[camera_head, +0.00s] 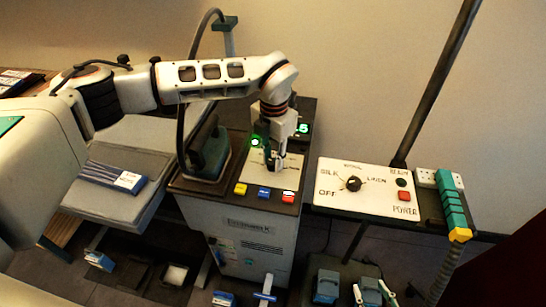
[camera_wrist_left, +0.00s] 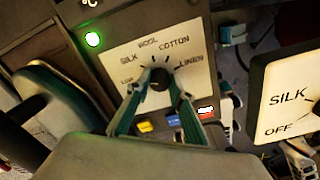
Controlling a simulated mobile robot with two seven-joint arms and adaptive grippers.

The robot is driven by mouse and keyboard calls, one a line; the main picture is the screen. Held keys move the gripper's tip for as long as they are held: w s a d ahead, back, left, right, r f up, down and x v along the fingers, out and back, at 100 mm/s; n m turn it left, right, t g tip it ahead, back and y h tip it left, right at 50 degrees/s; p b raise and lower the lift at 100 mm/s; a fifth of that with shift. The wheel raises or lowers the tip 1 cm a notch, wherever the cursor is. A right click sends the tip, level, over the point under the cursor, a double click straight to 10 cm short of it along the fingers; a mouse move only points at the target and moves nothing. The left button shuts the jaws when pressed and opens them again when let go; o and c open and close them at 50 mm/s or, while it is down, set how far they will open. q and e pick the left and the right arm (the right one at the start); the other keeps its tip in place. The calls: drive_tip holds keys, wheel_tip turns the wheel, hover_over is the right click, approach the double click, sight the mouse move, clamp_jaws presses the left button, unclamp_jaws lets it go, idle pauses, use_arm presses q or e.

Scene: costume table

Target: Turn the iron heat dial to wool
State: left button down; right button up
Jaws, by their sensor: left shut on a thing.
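The iron heat dial (camera_wrist_left: 158,80) is a black knob on a cream panel (camera_wrist_left: 118,62) marked with silk, wool, cotton and linen around it. My left gripper (camera_wrist_left: 156,88) has its two teal-edged fingers on either side of the knob and is shut on it. In the head view the left gripper (camera_head: 274,164) reaches down onto this panel (camera_head: 258,172) and hides most of the dial. The wool mark stands above the knob in the wrist view. I cannot tell exactly which mark the knob points to. My right gripper is not in view.
A dark iron (camera_head: 207,150) stands left of the panel. Yellow (camera_head: 240,189), blue (camera_head: 264,191) and red (camera_head: 288,196) buttons line its front. A second panel (camera_head: 330,200) with its own dial (camera_head: 353,184) is to the right, beside a teal handle (camera_head: 452,208).

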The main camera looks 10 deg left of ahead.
use_arm(q)
drive_tip(key=m, duration=0.3)
drive_tip(key=shift+m, duration=0.3)
drive_tip(key=m+p, duration=0.1)
drive_tip(key=m, duration=0.2)
drive_tip(key=shift+m, duration=0.3)
drive_tip(key=m, duration=0.4)
drive_tip(key=shift+s+m, duration=0.1)
drive_tip(key=shift+m, duration=1.1)
drive_tip(key=c, duration=1.8)
unclamp_jaws()
